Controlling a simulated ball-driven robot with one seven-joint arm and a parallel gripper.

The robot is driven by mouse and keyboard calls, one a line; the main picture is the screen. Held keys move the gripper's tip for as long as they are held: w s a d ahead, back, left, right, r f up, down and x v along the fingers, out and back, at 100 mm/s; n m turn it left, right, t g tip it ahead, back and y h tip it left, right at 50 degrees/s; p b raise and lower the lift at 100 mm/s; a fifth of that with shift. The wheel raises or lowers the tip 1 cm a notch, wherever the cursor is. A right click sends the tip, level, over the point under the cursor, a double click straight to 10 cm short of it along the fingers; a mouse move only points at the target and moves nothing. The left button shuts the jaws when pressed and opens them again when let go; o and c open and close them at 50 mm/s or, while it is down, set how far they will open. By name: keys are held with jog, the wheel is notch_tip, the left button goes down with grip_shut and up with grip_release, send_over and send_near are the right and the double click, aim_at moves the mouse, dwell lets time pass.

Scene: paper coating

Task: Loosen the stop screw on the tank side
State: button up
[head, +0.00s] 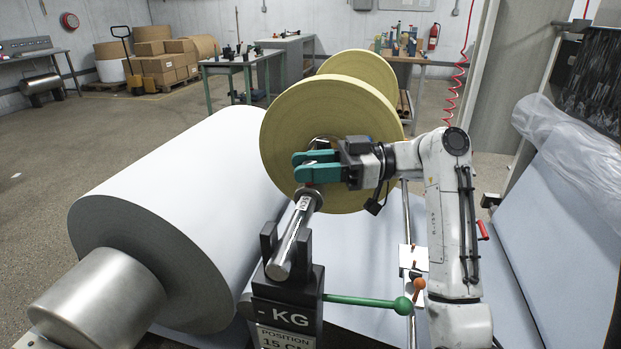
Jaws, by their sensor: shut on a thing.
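My gripper (299,167) reaches in from the right with green fingers pointing left. It is shut at the steel shaft, just in front of the near yellow-edged roll (340,115). The stop screw seems to be between the fingers, but they hide it, so its turn cannot be seen. The steel shaft (294,228) runs through the roll's core and carries a small printed label. Its near end rests in a dark forked stand (268,245) marked "- KG". A small red spot shows just under the fingers.
A large white paper roll (190,190) fills the left, with a metal core (95,300) sticking out. A green-handled lever (365,301) juts right from the stand, below my arm. An orange knob (419,284) is close by. Plastic film (575,150) hangs at right.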

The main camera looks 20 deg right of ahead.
jog(key=shift+f+n+g+y+b, duration=0.1)
jog(key=shift+n+g+y+b, duration=0.25)
jog(key=shift+n+g, duration=0.7)
jog(key=shift+g, duration=0.35)
jog(key=o, duration=0.9)
jog(key=d, duration=0.7)
jog(key=s+d, duration=0.1)
jog(key=d, duration=0.2)
jog(key=shift+d, duration=0.4)
jog(key=shift+w, duration=0.1)
